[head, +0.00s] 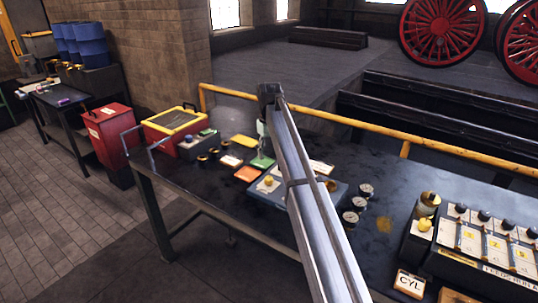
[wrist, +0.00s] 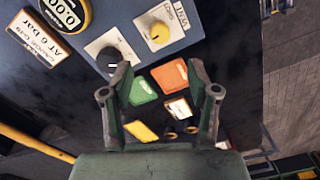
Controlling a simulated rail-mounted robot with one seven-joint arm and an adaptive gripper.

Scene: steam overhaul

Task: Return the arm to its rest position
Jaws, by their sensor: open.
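My arm (head: 305,195) reaches out from the bottom of the head view over the dark workbench (head: 225,190). My gripper shows in the wrist view (wrist: 160,75), its two green fingers spread apart with nothing between them. It hangs above the bench, near a blue-grey test panel (wrist: 200,18) with a yellow knob (wrist: 158,32) and a black knob (wrist: 109,60). Beyond the fingertips lie a green card (wrist: 143,91), an orange card (wrist: 170,75), a white card (wrist: 178,107) and a yellow card (wrist: 141,131). In the head view my arm covers part of the panel.
A red case with a yellow rim (head: 175,122) stands at the bench's left end. Several round gauges (head: 355,204) lie right of my arm. A box with black knobs (head: 487,240) stands at the right. A yellow rail (head: 365,132) runs behind the bench.

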